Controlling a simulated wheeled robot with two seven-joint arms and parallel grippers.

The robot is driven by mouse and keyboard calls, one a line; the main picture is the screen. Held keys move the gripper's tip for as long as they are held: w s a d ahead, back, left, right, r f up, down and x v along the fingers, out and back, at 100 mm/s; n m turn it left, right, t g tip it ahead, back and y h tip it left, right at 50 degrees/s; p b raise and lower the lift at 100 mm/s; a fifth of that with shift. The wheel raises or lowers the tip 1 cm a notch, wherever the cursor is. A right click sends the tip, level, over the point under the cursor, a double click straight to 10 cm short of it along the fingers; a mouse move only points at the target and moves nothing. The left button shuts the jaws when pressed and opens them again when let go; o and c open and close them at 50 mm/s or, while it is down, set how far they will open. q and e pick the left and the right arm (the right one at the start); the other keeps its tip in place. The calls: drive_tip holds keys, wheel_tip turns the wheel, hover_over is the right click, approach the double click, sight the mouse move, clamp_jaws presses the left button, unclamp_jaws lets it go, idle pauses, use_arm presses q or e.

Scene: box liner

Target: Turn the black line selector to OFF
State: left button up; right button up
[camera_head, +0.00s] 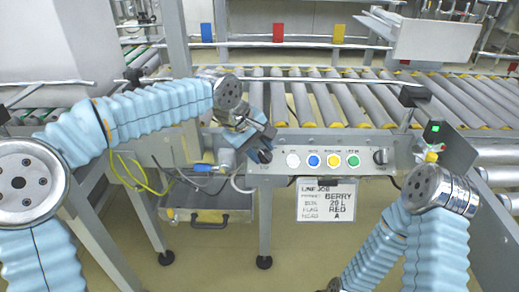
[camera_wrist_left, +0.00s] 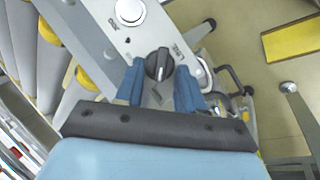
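A black knob (camera_wrist_left: 158,64) with a pale pointer mark sits on the grey control panel, with small lettering around it, too small to read surely. It also shows at the panel's left end in the head view (camera_head: 264,157), partly covered by my left gripper (camera_head: 256,141). In the left wrist view, the blue fingers of my left gripper (camera_wrist_left: 161,84) stand apart, one on each side of the knob. I cannot tell whether they touch it. The pointer mark lies roughly along the fingers' direction. My right arm is at the right; its fingers do not show.
The panel (camera_head: 318,169) carries white, blue, yellow and green buttons (camera_head: 333,160) and a second black knob (camera_head: 380,156) at its right end. A job sign (camera_head: 326,200) hangs below. A roller conveyor (camera_head: 330,105) runs behind. A grey case (camera_head: 207,205) lies under it.

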use_arm(q)
drive_tip(key=c, duration=0.7)
drive_tip(key=shift+o, duration=0.2)
drive_tip(key=shift+r+m+p, duration=0.3)
drive_tip(key=shift+p, duration=0.45)
drive_tip(key=m+y+p, duration=0.1)
drive_tip(key=m+p, duration=0.1)
drive_tip(key=p, duration=0.1)
drive_tip(key=d+m+g+y+p, duration=0.1)
drive_tip(key=m+p, duration=0.1)
drive_tip(key=p, duration=0.2)
drive_tip(key=shift+w+r+y, duration=0.2)
drive_tip(key=shift+y, duration=0.1)
drive_tip(key=shift+m+g+y+p, duration=0.3)
drive_tip(key=shift+m+y+p, duration=0.2)
drive_tip(key=shift+m+p, duration=0.45)
drive_tip(key=shift+d+f+m+y+p, duration=0.2)
drive_tip(key=shift+m+y+p, duration=0.2)
drive_tip(key=shift+p, duration=0.15)
drive_tip(key=shift+f, duration=0.15)
clamp_jaws()
